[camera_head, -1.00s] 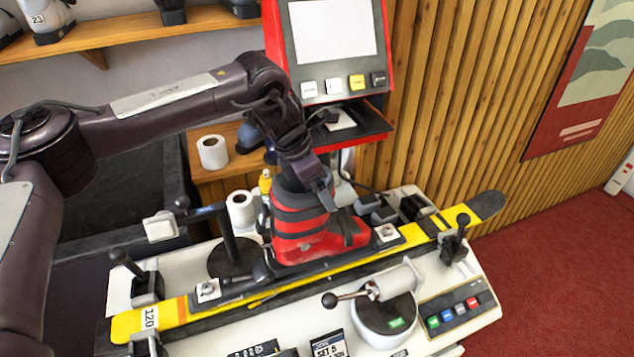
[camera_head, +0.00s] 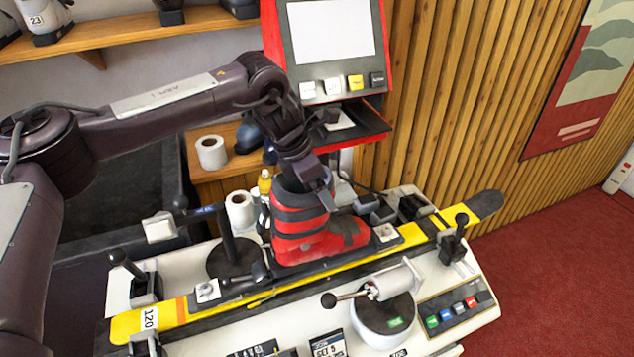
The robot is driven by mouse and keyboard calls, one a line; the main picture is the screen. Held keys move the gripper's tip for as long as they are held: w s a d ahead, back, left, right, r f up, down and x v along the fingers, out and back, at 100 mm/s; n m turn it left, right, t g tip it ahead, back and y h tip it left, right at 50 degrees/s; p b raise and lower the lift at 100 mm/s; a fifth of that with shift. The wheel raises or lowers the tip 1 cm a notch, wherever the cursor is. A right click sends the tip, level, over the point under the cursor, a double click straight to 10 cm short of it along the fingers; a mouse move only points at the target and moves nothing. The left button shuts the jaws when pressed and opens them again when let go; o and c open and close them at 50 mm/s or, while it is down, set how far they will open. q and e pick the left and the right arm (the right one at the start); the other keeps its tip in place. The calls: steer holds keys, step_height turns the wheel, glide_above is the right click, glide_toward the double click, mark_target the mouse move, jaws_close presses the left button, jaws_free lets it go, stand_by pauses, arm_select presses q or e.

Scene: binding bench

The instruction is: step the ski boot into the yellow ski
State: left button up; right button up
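The red and black ski boot (camera_head: 300,232) stands upright over the middle of the yellow ski (camera_head: 218,310), between the binding pieces. The ski lies along the bench, its dark tip (camera_head: 486,204) at the right and a label 120 near its left end. My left gripper (camera_head: 322,192) is at the top of the boot cuff, its fingers pointing down at the cuff's upper edge. The fingers look closed around the cuff wall, though the far finger is hidden. I cannot tell whether the sole is fully seated. My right gripper does not show.
Black clamps (camera_head: 453,240) hold the ski near both ends. A round device with a ball-ended lever (camera_head: 382,312) stands in front of the ski, and a black post (camera_head: 228,240) behind it. A red screen stand (camera_head: 330,50) and paper rolls (camera_head: 240,210) are behind.

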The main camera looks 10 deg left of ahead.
arm_select(q)
steer(key=shift+s+d+f+b, duration=0.1)
steer(key=shift+f+b, duration=0.65)
steer(key=shift+f, duration=0.75)
steer(key=shift+r, duration=0.1)
steer(key=o, duration=1)
steer(key=shift+r, duration=0.4)
step_height(320, 180, up, 9)
steer(key=p, duration=0.5)
stand_by(0.5)
